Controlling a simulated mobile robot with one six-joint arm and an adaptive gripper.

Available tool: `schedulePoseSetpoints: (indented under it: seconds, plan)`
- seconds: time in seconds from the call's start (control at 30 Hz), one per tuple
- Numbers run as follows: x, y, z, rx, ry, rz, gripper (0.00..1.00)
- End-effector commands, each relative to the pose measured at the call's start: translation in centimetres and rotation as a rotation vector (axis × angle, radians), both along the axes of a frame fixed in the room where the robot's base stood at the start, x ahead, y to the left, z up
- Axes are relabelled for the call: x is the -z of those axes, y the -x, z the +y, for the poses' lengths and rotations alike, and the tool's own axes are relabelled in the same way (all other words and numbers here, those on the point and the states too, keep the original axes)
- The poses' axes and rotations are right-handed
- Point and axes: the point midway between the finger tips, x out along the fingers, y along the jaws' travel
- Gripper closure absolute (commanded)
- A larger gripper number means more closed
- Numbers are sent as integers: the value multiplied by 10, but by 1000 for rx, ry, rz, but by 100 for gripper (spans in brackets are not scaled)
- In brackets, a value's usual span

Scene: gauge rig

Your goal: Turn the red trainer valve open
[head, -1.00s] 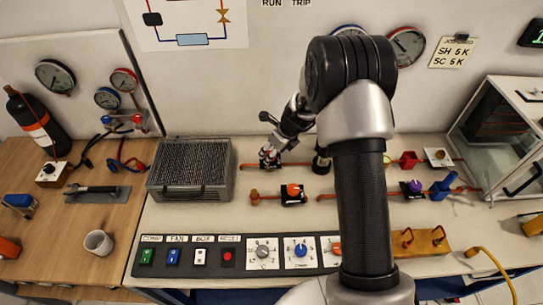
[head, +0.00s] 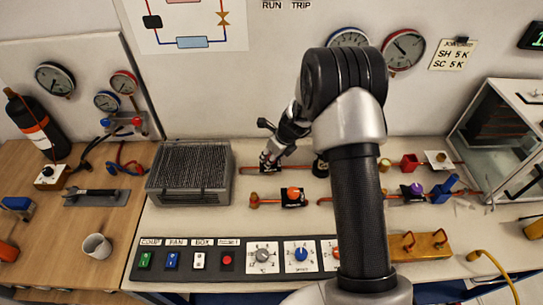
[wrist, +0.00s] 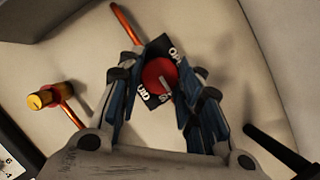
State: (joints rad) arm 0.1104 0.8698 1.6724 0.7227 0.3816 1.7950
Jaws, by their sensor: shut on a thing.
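The red trainer valve (wrist: 157,73) is a round red knob on a black plate with white lettering, in the middle of the wrist view. A pale pointer mark on the knob points down and slightly right, near lettering that looks like the start of SHUT. The partly covered letters OPE stand at the plate's upper right. My gripper (wrist: 160,84) has its dark blue fingers on both sides of the knob and is shut on it. In the head view my gripper (head: 269,163) is down at the back of the bench, and its fingers mostly hide the valve.
A metal-finned box (head: 190,178) stands left of my gripper. An orange-knobbed valve (head: 292,194) sits just in front, and a brass-ended pipe (wrist: 48,97) shows at left in the wrist view. A switch panel (head: 207,268) lines the front.

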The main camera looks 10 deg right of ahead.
Motion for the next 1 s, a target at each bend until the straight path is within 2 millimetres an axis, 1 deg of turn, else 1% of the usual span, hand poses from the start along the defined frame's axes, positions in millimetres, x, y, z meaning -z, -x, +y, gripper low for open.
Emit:
schedulePoseSetpoints:
  seconds: [0.03, 0.2, 0.37, 0.57, 0.77, 1.0]
  plan:
    - [0, 0, 0, 0, 0, 0, 81]
    - [0, 0, 0, 0, 0, 0, 91]
    - [0, 0, 0, -9, 0, 0, 91]
    - [0, 0, -1, -67, -1, 2, 91]
    - [0, -1, -2, -199, -1, 0, 91]
    - [0, -2, -3, -421, -1, 0, 91]
